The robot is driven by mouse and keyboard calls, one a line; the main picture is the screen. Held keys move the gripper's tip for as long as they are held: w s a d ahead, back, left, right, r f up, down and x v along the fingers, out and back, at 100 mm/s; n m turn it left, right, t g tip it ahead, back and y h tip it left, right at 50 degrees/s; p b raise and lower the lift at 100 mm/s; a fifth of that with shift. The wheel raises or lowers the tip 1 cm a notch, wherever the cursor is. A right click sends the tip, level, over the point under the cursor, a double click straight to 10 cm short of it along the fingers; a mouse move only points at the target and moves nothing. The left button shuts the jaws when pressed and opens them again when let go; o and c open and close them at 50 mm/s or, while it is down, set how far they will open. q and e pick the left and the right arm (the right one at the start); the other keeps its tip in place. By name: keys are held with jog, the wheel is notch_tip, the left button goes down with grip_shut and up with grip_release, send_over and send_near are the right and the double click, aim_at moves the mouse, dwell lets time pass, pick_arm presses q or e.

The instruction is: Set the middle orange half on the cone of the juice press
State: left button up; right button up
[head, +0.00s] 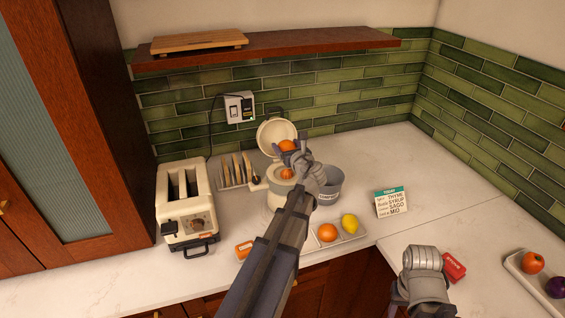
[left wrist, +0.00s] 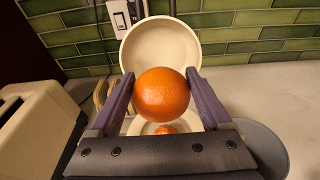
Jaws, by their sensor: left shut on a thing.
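The orange half (head: 287,146) is held in my left gripper (head: 285,152), its rounded peel showing. In the left wrist view the orange half (left wrist: 162,94) sits between the two fingers, which touch its sides. The cream juice press (head: 276,198) stands below, its round lid (head: 274,131) tipped open behind. An orange-coloured cone (head: 288,174) shows in the press bowl, and also in the left wrist view (left wrist: 165,129). The fruit is above the cone and apart from it. Its cut face is hidden. My right gripper (head: 418,290) is low at the right, its fingers unclear.
A toaster (head: 187,207) and a rack (head: 232,172) are left of the press. A grey pot (head: 329,187) stands close on its right. A tray (head: 347,240) holds an orange fruit and a lemon. A card (head: 391,202) and a red box (head: 454,267) are farther right.

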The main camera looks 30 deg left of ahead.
aim_at(287, 175)
pick_arm(q)
jog(key=shift+s+d+f+b, duration=0.15)
jog(key=shift+f+b, duration=0.15)
jog(key=shift+b, duration=0.2)
notch_tip(287, 175, down, 9)
jog(key=b, duration=0.9)
jog(key=shift+f, duration=0.1)
jog(key=shift+f, duration=0.2)
jog(key=o, duration=1.2)
jog(key=shift+r, duration=0.1)
jog(key=shift+o, duration=0.2)
jog(key=shift+r, duration=0.2)
jog(key=p+v, duration=0.2)
jog(key=v, duration=0.9)
jog(key=shift+s+d, duration=0.25)
jog(key=shift+d, duration=0.15)
